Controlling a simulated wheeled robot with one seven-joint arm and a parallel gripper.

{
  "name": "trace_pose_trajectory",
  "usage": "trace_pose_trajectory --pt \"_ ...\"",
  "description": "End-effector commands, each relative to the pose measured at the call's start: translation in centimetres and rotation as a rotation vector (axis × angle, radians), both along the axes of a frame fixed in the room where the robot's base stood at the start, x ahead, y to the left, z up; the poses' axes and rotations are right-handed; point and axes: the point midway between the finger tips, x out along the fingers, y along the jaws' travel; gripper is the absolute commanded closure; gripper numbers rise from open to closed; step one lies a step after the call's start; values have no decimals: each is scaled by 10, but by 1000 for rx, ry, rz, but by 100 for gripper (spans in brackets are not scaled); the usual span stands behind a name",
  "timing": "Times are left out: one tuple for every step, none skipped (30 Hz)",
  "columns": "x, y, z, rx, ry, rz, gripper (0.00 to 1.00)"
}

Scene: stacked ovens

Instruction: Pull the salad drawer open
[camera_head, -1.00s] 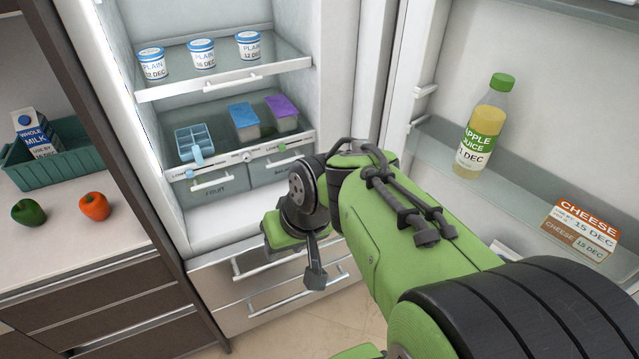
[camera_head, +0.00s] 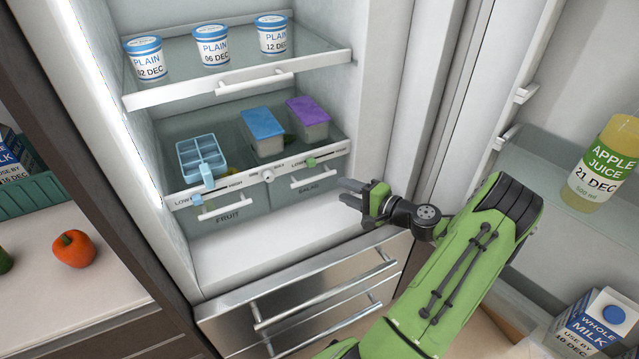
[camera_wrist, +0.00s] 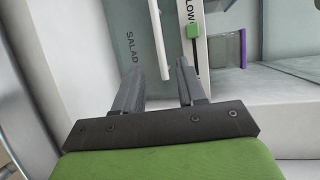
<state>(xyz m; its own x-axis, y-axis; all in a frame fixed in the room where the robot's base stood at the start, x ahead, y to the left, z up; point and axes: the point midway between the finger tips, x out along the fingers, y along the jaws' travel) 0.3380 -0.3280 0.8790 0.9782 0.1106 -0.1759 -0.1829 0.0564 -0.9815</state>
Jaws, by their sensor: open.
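The salad drawer (camera_head: 325,193) is the right one of two drawers low in the fridge, with a white bar handle (camera_head: 315,180) and the word SALAD on its front. It looks shut. In the wrist view the drawer front (camera_wrist: 122,30) and its white handle (camera_wrist: 160,38) lie just beyond my fingertips. My gripper (camera_head: 346,191) is open and empty, just right of the handle in the head view; in the wrist view its fingertips (camera_wrist: 157,72) straddle the line of the handle's near end. I cannot tell whether they touch it.
The fruit drawer (camera_head: 222,214) is on the left. Above is a shelf rail with a green slider (camera_head: 311,162), and tubs and a blue ice tray (camera_head: 201,157) on the shelf. The open fridge door (camera_head: 540,150) stands right. Steel drawers (camera_head: 235,325) are below.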

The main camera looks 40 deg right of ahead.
Motion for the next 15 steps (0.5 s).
trace_pose_trajectory --pt "14 3 -4 -2 -1 5 60" --pt "21 4 -6 -2 -1 6 60" --pt "31 5 -8 -2 0 6 60" --pt "39 6 -9 -3 -1 6 60" --pt "46 7 -10 -3 -1 6 60" --pt "55 8 -12 -3 -1 6 60" --pt "62 8 -13 -3 0 5 60" --pt "68 9 -15 -2 1 5 60" --pt "76 10 -15 -2 -1 4 60" --pt "80 10 -16 -2 0 4 60" --pt "84 10 -17 -3 2 3 60" --pt "89 11 -18 -2 2 3 60" --pt "92 11 -18 -2 2 3 60" --pt "94 11 -18 -2 2 2 60" --pt "95 11 -18 -2 2 1 60"
